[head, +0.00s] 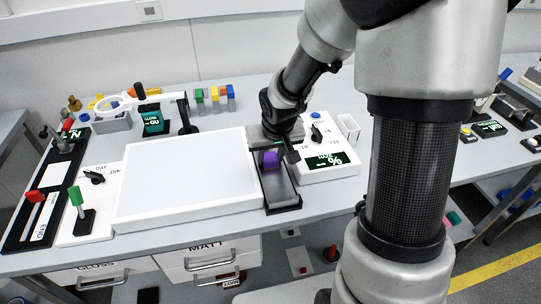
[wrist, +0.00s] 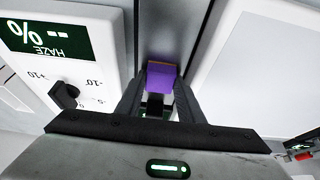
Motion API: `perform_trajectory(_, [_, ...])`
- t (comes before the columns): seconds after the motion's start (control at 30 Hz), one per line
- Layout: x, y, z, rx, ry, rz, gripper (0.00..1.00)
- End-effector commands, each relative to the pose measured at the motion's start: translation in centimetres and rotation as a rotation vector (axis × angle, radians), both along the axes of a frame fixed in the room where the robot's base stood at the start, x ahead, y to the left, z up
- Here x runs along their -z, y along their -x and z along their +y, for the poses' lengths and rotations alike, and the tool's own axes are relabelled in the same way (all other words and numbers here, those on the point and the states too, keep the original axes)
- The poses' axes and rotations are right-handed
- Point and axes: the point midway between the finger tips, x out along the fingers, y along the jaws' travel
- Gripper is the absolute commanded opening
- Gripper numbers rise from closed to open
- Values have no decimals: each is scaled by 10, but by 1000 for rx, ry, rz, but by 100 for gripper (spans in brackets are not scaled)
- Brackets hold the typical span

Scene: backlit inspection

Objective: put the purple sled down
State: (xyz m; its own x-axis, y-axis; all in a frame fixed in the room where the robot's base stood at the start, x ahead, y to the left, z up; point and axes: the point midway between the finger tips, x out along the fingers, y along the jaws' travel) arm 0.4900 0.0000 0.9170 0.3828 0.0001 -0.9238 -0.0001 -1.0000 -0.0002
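The purple sled (head: 271,161) shows in the head view as a small purple block over the grey channel (head: 282,190) between the white light panel and the haze meter. In the wrist view the sled (wrist: 161,78) sits between the tips of both fingers, with an orange strip along its far edge. My gripper (wrist: 161,88) appears shut on it, a finger against each side. In the head view my gripper (head: 280,158) reaches down over the channel and partly hides it. I cannot tell whether the sled touches the channel floor.
The large white light panel (head: 188,175) lies left of the channel. The haze meter (head: 326,160), with a dark knob and display, stands close on the right. A magnifier on an arm (head: 115,103) and several coloured blocks (head: 215,97) are behind the panel.

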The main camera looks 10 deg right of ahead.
Motion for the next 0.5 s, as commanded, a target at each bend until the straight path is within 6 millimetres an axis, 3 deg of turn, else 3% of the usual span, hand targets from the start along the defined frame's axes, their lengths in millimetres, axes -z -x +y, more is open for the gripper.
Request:
perform_trajectory(0.33, [-2,0,0,0,0,0,42])
perform_trajectory(0.5, [-20,5,-1,2,0,-3,42])
